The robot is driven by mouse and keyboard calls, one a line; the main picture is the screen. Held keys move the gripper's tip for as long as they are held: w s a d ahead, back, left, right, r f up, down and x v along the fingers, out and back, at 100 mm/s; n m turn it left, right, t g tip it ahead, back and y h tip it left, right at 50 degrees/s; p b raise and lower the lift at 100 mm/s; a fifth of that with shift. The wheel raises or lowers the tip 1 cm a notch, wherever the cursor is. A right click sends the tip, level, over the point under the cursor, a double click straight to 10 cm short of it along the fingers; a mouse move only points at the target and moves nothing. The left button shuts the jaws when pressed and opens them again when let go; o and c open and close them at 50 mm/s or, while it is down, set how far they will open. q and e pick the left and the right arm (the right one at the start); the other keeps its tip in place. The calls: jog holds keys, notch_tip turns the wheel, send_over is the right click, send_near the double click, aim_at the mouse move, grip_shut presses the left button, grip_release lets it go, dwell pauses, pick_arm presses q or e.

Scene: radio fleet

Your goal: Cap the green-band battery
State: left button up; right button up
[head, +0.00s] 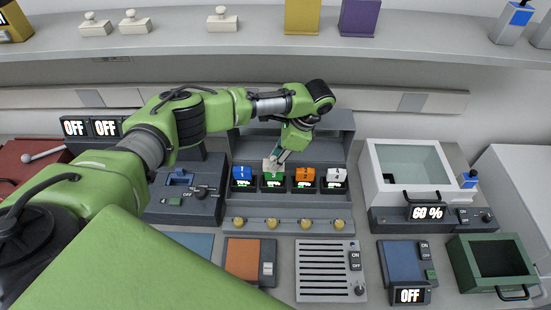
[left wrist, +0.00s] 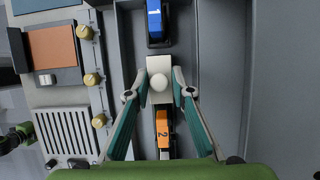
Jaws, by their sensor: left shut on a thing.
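The green battery (head: 273,180) stands in the charger rack (head: 260,214) between the blue battery (head: 242,173) and the orange battery (head: 305,175). My left gripper (head: 277,158) is shut on a white cap (head: 269,165) with a round knob, right at the green battery's top. In the left wrist view the fingers (left wrist: 159,94) flank the cap (left wrist: 160,67), between the blue battery (left wrist: 154,22) and the orange battery (left wrist: 162,128). The green battery is hidden there. I cannot tell if the cap touches it. My right gripper is out of view.
A white battery (head: 336,176) stands at the rack's right end. More white knobbed caps (head: 222,20) lie on the back shelf (head: 180,43). A white-rimmed bin (head: 375,165) stands right of the rack, a dark device (head: 180,208) left of it.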

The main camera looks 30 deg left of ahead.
pick_arm(q)
jog(key=shift+f+p, duration=0.1)
jog(key=shift+p, duration=0.55)
dwell(1.1)
jog(key=shift+f, duration=1.05)
dwell(1.8)
dwell(0.3)
jog(key=o, duration=0.8)
jog(key=o, duration=0.5)
